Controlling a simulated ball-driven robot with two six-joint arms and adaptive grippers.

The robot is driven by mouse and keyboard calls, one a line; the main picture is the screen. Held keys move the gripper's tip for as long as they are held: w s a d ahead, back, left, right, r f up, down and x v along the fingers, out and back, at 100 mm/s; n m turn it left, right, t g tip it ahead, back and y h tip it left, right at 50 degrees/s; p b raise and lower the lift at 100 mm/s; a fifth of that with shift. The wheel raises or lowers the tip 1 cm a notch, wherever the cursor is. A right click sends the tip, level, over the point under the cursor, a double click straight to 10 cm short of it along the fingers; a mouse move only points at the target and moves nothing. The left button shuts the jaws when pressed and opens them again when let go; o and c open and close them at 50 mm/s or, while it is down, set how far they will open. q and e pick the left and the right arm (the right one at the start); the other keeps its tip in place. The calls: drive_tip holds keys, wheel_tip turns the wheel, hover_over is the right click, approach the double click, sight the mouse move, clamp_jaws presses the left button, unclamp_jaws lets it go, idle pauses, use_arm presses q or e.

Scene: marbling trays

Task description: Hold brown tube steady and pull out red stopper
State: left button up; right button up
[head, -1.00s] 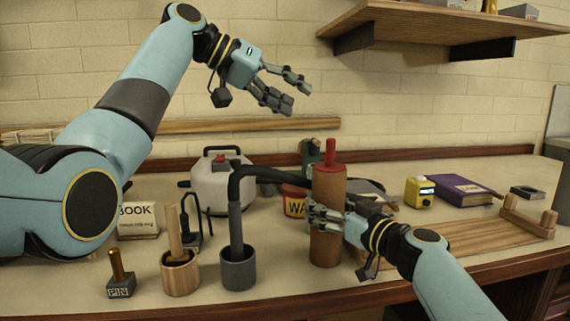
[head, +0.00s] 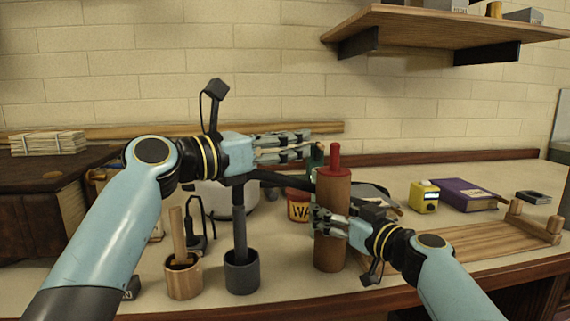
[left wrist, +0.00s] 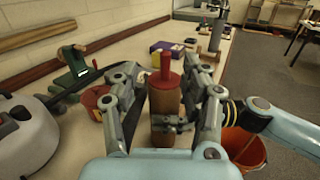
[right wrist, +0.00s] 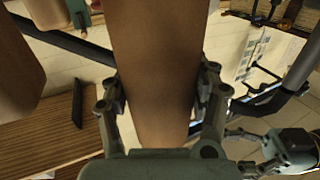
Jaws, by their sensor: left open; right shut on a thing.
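The brown tube (head: 333,245) stands upright on the bench, with the red stopper (head: 336,157) in its top end. My right gripper (head: 322,222) is shut around the tube at about mid height; the right wrist view shows the tube (right wrist: 158,60) between both fingers. My left gripper (head: 312,147) is open and level, just left of the stopper in the head view. In the left wrist view the stopper (left wrist: 165,72) shows ahead between the open fingers, which do not appear to touch it. The tube's far side is hidden.
A wooden mortar (head: 184,282) and a dark grey mortar (head: 242,278) with pestles stand left of the tube. A red tin (head: 299,207) is behind. A yellow device (head: 424,197) and purple book (head: 466,194) lie right. A shelf (head: 440,24) hangs above.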

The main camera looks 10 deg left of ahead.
sight(331, 155)
use_arm(q)
drive_tip(key=w+d+f, duration=0.1)
drive_tip(key=w+d, duration=0.1)
drive_tip(key=w+d+f, duration=0.1)
drive_tip(key=w+d, duration=0.2)
drive_tip(key=w+d+f, duration=0.1)
drive_tip(key=w+d, duration=0.1)
drive_tip(key=d, duration=0.1)
drive_tip(key=shift+w+d+f, duration=0.25)
drive_tip(key=shift+w+f, duration=0.05)
drive_tip(key=shift+c, duration=0.4)
clamp_jaws()
drive_tip(key=shift+a, duration=0.1)
idle(0.7)
